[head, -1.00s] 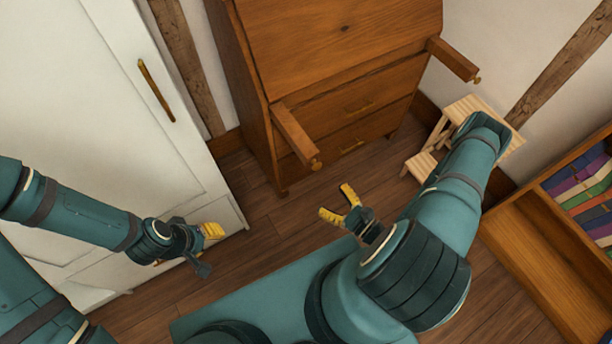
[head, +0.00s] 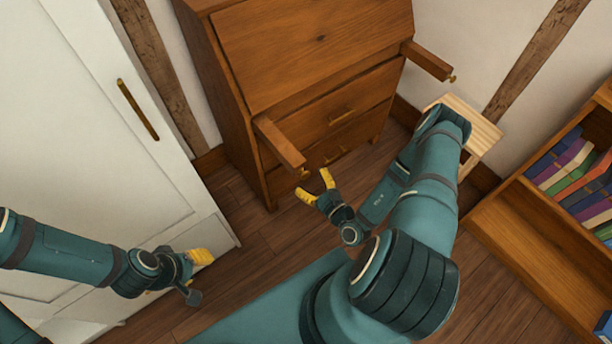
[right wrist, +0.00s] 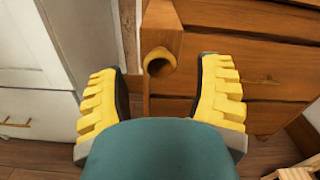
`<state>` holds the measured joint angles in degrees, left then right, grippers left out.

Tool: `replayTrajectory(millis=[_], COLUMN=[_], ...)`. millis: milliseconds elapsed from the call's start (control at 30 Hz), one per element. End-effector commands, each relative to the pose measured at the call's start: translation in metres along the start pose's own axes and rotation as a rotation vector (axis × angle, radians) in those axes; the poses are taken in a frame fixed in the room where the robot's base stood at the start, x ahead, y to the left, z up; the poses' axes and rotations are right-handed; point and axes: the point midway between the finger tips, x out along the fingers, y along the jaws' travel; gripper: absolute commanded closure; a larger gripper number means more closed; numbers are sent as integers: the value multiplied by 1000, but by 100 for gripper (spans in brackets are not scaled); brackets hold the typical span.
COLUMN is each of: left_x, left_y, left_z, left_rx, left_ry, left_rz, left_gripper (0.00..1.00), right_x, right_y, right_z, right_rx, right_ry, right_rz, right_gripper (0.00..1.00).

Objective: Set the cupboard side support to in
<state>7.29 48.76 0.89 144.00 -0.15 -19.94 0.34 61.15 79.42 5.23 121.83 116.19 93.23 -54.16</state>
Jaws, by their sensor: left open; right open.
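The wooden cupboard (head: 310,45) stands against the back wall, its slanted front closed. Two side supports stick out from it: the left side support (head: 278,142) and the right side support (head: 428,60), each with a small knob. My right gripper (head: 315,186) is open just in front of the left support's end. In the right wrist view, that support's round brass knob (right wrist: 158,62) shows between the open yellow fingers, with no clear contact. My left gripper (head: 203,258) is open and empty in front of the white wardrobe, away from the cupboard.
The white wardrobe (head: 75,130) stands at the left with a brass handle (head: 138,110). A pale wooden step stool (head: 472,128) is right of the cupboard, partly behind my right arm. A bookshelf (head: 540,225) stands at the right. Wooden floor (head: 240,200) is clear before the cupboard.

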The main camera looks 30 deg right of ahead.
Motion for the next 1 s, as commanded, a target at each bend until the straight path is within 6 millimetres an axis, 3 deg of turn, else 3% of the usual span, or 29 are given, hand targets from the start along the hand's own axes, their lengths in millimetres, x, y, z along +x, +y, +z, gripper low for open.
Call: replayTrajectory(millis=[200, 567, 600, 767, 800, 1000], left_x=[3, 3, 3, 3, 3, 3], left_y=[-1, -1, -1, -1, -1, -1], left_z=[0, 0, 0, 0, 0, 0], left_rx=[0, 0, 0, 0, 0, 0], left_ry=[1, 1, 1, 1, 1, 1], left_rz=[0, 0, 0, 0, 0, 0], left_gripper=[53, 53, 53, 53, 53, 53], right_x=[23, 27, 27, 27, 27, 27], right_y=[0, 0, 0, 0, 0, 0], right_z=[0, 0, 0, 0, 0, 0], right_rx=[-1, 0, 0, 0, 0, 0], right_ry=[-2, 0, 0, -1, -1, -2], right_rz=[1, 1, 1, 1, 1, 0], right_gripper=[34, 34, 39, 95, 100, 100])
